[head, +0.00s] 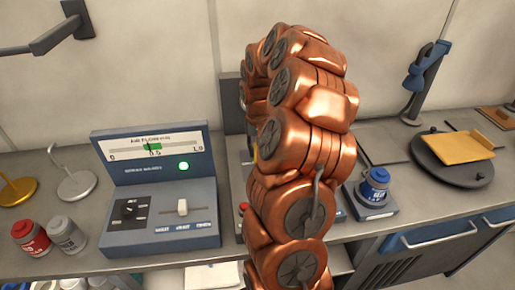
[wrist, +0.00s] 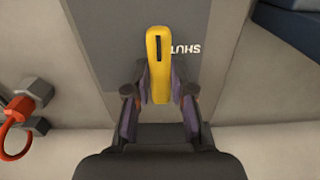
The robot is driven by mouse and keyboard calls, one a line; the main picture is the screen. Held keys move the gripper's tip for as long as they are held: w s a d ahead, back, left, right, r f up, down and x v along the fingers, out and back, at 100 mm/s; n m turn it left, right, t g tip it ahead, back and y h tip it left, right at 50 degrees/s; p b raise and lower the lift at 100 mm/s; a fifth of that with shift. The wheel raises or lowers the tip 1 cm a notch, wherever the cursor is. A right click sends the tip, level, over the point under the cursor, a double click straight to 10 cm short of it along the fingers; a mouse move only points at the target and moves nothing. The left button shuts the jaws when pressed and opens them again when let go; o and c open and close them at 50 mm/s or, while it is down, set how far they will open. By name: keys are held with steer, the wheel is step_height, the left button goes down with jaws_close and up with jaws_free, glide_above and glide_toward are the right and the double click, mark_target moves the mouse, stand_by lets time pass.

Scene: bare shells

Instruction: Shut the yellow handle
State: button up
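The yellow handle (wrist: 159,52) shows in the wrist view as an upright bar with a dark slot, on a grey plate (wrist: 115,40) marked "SHUT", which appears upside down at its right. My gripper (wrist: 159,92) has one finger on each side of the handle's lower part. The fingers look close to its sides, but I cannot tell whether they press on it. In the head view my copper arm hides the gripper and nearly all of the handle; a small yellow bit (head: 255,152) shows at the arm's left edge.
In the wrist view a red ring with a grey nut (wrist: 33,93) is at the left. In the head view a gauge box (head: 160,190), cans (head: 32,236) and a blue-capped jar (head: 375,183) stand on the bench around my arm. A round dark plate (head: 435,170) is at the right.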

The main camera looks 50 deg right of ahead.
jaws_close()
steer(key=shift+d+f+m+b, duration=0.15)
steer(key=shift+m+b, duration=0.15)
steer(key=shift+b, duration=0.3)
steer(key=shift+f+m+b, duration=0.15)
steer(key=shift+m+b, duration=0.25)
steer(key=shift+b, duration=0.65)
steer(key=m+b, duration=0.2)
steer(key=b, duration=0.2)
steer(key=shift+f, duration=0.15)
steer(key=m+b, duration=0.3)
steer(key=b, duration=0.1)
steer(key=shift+m+b, duration=0.3)
steer(key=shift+b, duration=0.1)
steer(key=m+b, duration=0.1)
steer(key=m, duration=0.1)
steer(key=m+b, duration=0.1)
steer(key=b, duration=0.1)
steer(key=m+b, duration=0.1)
steer(key=m, duration=0.1)
steer(key=shift+r+m+b, duration=0.25)
steer(key=shift+m+b, duration=0.05)
steer(key=shift+b, duration=0.05)
steer(key=m+b, duration=0.2)
steer(key=m, duration=0.3)
steer(key=shift+s+r, duration=0.1)
steer(key=shift+r, duration=0.05)
steer(key=shift+m, duration=0.3)
